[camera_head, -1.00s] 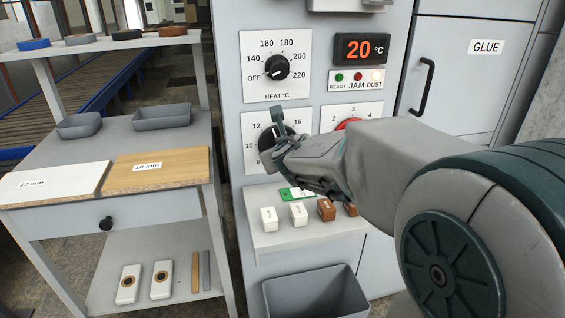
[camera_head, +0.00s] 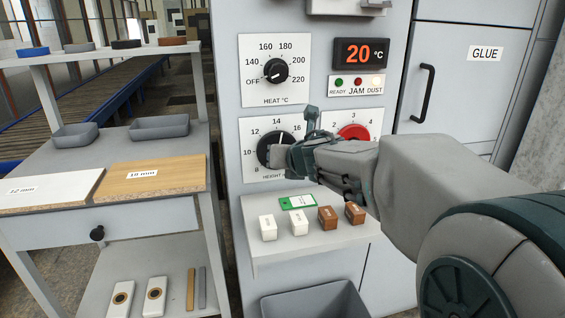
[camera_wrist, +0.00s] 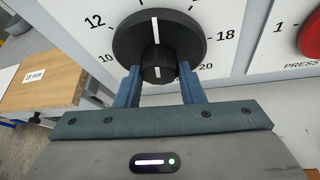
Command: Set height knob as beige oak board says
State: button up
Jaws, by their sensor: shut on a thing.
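The height knob (camera_head: 272,150) is a round black dial with a white pointer line, on a white panel marked from 8 upward. It also shows in the wrist view (camera_wrist: 185,38), where its pointer stands roughly straight up, between 12 and 18; the nearest numbers are out of that frame. In the head view the pointer looks to be near 14 to 16. My gripper (camera_wrist: 158,75) is shut on the knob's central grip, one finger on each side. The beige oak board (camera_head: 155,180) lies on the left bench; its label appears to read 18 mm.
A white board (camera_head: 45,192) labelled 12 mm lies beside the oak board. The heat knob (camera_head: 276,70) is above, at OFF. A red press knob (camera_head: 353,132) is right of my gripper. A shelf (camera_head: 310,235) below holds small blocks and a green-edged card (camera_head: 297,202).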

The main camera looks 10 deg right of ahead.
jog(key=m+y+b, duration=0.1)
jog(key=m+y, duration=0.1)
jog(key=m, duration=0.1)
jog(key=shift+f+t+b, duration=0.2)
jog(key=shift+t+b, duration=0.2)
jog(key=m+y+b, duration=0.1)
jog(key=m+y, duration=0.1)
jog(key=shift+d+f+m+t+b, duration=0.1)
jog(key=shift+f+m+t+b, duration=0.05)
jog(key=shift+m+t+b, duration=0.2)
jog(key=m+t+y+b, duration=0.1)
jog(key=m+b, duration=0.1)
jog(key=m, duration=0.1)
jog(key=shift+f+y, duration=0.1)
jog(key=shift+y, duration=0.2)
jog(key=shift+m+t+b, duration=0.65)
jog(key=shift+m+b, duration=0.55)
jog(key=shift+m, duration=0.15)
jog(key=shift+y, duration=0.3)
jog(key=o, duration=1)
